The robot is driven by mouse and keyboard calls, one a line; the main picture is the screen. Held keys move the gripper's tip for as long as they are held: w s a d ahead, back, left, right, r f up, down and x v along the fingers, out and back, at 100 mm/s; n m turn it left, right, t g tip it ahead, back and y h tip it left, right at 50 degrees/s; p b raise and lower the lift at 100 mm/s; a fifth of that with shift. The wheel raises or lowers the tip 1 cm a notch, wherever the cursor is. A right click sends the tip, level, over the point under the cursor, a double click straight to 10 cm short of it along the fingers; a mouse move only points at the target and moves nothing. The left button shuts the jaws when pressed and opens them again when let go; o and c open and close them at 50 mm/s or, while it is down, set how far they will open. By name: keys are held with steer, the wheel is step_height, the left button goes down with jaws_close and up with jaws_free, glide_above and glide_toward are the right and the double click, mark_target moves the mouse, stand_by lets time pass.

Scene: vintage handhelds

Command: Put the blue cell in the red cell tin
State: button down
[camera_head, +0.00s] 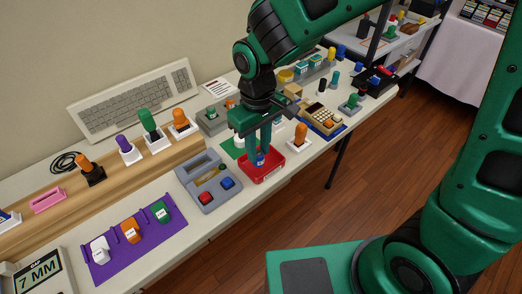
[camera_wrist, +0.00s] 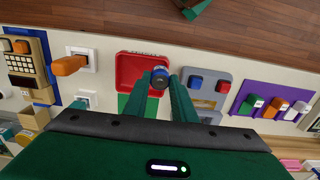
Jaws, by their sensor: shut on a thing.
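The blue cell (camera_head: 260,159) is a small blue cylinder with a pale band, between the fingertips of my gripper (camera_head: 259,150). In the wrist view the blue cell (camera_wrist: 160,77) shows end-on between the two green fingers of my gripper (camera_wrist: 166,88). My gripper is shut on it and points down. The red cell tin (camera_head: 266,178) is a shallow red tray on the table, and it also shows in the wrist view (camera_wrist: 130,72). The cell is over or inside the tin; whether it touches the tin's floor I cannot tell.
A grey console (camera_head: 205,184) with red and blue buttons stands left of the tin. An orange piece on a white base (camera_head: 299,136) stands close on its right. A purple mat (camera_head: 133,234) with several pieces lies further left. The table's front edge is near the tin.

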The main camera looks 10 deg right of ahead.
mark_target(261, 150)
steer(key=shift+w+d+f, duration=0.2)
steer(key=shift+w+f, duration=0.65)
steer(key=shift+f, duration=0.35)
steer(key=shift+w+d+f, duration=0.25)
steer(key=shift+w+f, duration=0.65)
steer(key=shift+f, duration=0.3)
steer(key=shift+w+d+f, duration=0.2)
steer(key=shift+w+f, duration=0.65)
steer(key=shift+f, duration=0.35)
steer(key=c, duration=1.5)
jaws_free()
steer(key=shift+f, duration=0.1)
steer(key=shift+o, duration=0.2)
step_height(261, 150, up, 12)
